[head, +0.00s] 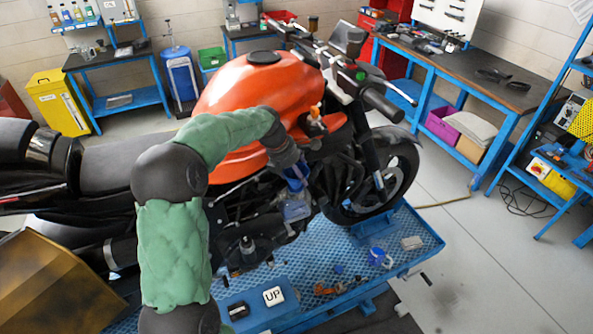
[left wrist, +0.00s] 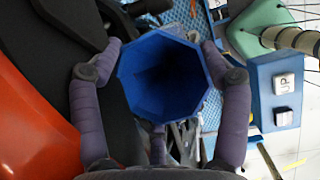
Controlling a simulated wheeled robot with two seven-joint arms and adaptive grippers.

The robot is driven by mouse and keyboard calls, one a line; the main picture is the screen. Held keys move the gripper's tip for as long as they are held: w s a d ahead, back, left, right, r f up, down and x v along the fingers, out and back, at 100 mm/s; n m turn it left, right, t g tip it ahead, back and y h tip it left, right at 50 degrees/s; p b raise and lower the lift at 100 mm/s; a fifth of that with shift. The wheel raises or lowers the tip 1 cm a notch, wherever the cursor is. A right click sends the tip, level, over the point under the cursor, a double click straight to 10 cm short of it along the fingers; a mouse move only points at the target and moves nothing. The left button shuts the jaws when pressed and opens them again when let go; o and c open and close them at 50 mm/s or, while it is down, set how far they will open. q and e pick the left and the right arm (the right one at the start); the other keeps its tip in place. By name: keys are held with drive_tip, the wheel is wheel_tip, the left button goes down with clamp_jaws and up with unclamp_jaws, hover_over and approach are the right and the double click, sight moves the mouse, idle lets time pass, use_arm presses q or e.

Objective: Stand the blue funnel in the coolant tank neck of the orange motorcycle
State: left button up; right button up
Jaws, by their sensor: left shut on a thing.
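The blue funnel (left wrist: 165,80) fills the middle of the left wrist view, its wide mouth facing the camera. My left gripper (left wrist: 160,46) has its purple-grey fingers on both sides of the funnel and is shut on it. In the head view my left gripper (head: 290,160) is at the side of the orange motorcycle (head: 255,90), with a bit of the blue funnel (head: 297,184) showing below it. The bluish, translucent coolant tank (head: 295,209) is just beneath. The funnel's spout and the tank neck are hidden, so I cannot tell whether they meet. My right gripper is not in view.
The blue lift platform (head: 400,225) under the motorcycle carries a blue-capped item (head: 377,256), an orange item (head: 327,289) and a small grey block (head: 412,243). A blue box marked UP (head: 255,305) is at the front. Open floor lies to the right.

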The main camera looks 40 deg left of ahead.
use_arm(q)
drive_tip(key=shift+f, duration=0.2)
idle(0.6)
drive_tip(key=o, duration=1.1)
drive_tip(key=v, duration=1.2)
drive_tip(key=shift+d, duration=0.1)
